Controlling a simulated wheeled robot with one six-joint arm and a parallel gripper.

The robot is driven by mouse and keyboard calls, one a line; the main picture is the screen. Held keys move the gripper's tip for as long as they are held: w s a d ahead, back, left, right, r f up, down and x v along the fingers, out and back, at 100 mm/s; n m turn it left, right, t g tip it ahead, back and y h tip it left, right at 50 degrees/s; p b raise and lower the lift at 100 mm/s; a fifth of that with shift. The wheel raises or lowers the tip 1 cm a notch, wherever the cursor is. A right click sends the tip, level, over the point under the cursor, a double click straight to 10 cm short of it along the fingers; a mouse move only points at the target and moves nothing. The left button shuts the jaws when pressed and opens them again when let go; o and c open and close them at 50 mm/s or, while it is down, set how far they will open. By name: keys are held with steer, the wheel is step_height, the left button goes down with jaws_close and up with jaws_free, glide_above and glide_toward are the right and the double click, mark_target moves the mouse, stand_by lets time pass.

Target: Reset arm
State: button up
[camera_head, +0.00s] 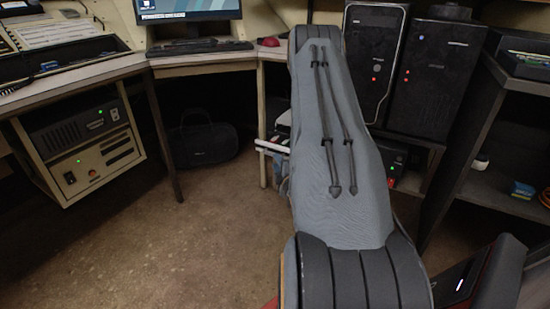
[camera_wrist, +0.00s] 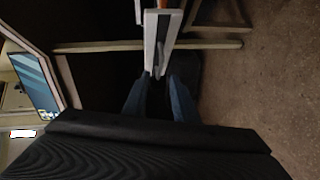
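My grey arm reaches forward through the middle of the head view and covers much of it. At its far end, my gripper (camera_head: 270,146) shows only in part, as pale narrow bars sticking out to the left below the desk. In the wrist view my gripper (camera_wrist: 161,14) has two pale bars close together, pointing up in the picture, with blue-grey parts at their base. A thin dark gap with some orange lies between them. I cannot tell whether they are shut, and no clearly held object shows.
A desk with a monitor (camera_head: 187,8) and keyboard (camera_head: 199,47) stands behind. Two black computer towers (camera_head: 372,62) (camera_head: 437,78) stand right of my arm. A dark bag (camera_head: 203,144) lies under the desk. A rack unit (camera_head: 88,150) is at left, open shelves (camera_head: 505,190) at right. Floor at left is clear.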

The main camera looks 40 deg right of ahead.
steer(key=shift+v, duration=1.15)
